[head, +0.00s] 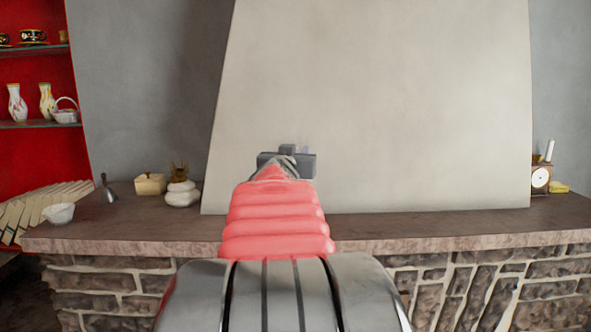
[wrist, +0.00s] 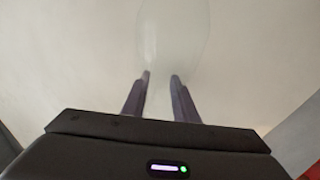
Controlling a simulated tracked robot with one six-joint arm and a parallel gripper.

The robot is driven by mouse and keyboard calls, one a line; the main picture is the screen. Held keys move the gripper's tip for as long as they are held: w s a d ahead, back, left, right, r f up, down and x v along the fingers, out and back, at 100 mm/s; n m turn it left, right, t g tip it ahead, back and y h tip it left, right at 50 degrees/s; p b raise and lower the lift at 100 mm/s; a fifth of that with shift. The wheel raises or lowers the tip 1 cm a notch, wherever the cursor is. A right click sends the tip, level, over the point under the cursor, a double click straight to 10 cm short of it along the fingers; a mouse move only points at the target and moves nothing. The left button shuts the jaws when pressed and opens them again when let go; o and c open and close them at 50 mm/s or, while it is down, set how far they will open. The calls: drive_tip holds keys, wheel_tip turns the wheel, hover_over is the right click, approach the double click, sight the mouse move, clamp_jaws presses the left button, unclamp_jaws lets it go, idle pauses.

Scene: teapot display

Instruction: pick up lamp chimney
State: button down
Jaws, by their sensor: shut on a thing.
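The lamp chimney (wrist: 174,38) is clear glass, seen as a faint rounded outline at the top of the wrist view. My gripper (wrist: 160,78) is shut on it, with its lower end between the two dark fingers. The chimney's top runs out of the wrist view. In the head view my gripper (head: 287,152) is up in front of the pale chimney breast, above the level of the mantel. I cannot make out the glass there; my arm hides part of the area.
The stone mantel (head: 440,222) runs across the head view. A clock (head: 541,178) stands at the right. The mantel between is largely clear.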

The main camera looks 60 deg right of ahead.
wheel_tip(320, 180, up, 22)
drive_tip(key=shift+f, duration=0.2)
idle(1.0)
idle(1.0)
